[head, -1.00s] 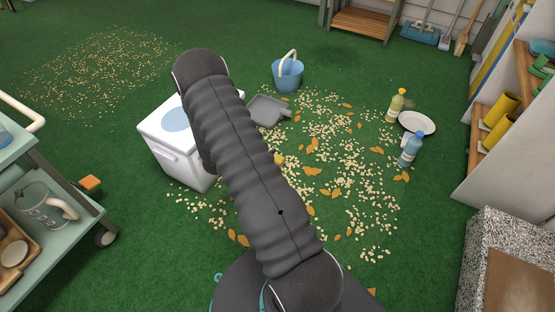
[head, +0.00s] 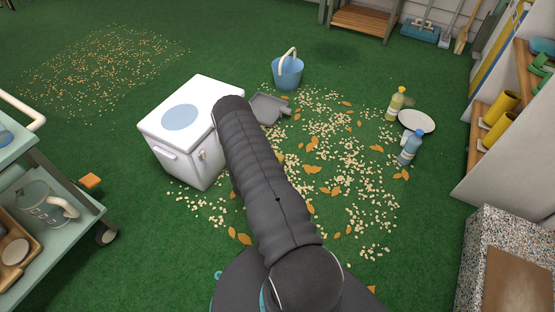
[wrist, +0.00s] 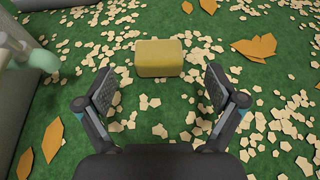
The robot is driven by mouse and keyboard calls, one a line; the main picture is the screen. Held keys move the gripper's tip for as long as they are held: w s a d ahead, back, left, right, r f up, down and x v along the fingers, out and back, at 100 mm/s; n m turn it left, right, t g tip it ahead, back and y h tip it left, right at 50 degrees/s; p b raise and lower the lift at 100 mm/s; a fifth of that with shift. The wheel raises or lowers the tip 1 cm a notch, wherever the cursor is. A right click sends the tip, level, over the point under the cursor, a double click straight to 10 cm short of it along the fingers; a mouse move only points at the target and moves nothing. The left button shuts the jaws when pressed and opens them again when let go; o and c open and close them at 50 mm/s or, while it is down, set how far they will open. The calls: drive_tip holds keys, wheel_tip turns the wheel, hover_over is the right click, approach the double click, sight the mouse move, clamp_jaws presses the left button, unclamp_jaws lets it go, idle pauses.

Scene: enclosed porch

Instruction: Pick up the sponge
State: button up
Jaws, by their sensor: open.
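The sponge (wrist: 159,58) is a yellow block lying on the green floor among pale scattered flakes. In the wrist view it sits just beyond my gripper (wrist: 160,88), roughly centred between the two fingers. The fingers are spread wide with nothing between them, and the sponge is apart from them. In the head view only a small yellow bit of the sponge (head: 281,158) shows beside my arm. My arm hides my gripper in that view.
A white box-like unit (head: 178,160) stands left of my arm, with a grey dustpan (head: 268,109) and blue bucket (head: 288,75) beyond. Two bottles (head: 395,105) and a white plate (head: 417,122) are to the right. Leaves litter the floor.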

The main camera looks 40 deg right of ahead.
drive_tip(key=shift+b+x, duration=0.4)
drive_tip(key=shift+x, duration=3)
drive_tip(key=shift+w+a+f, duration=0.1)
drive_tip(key=c, duration=1)
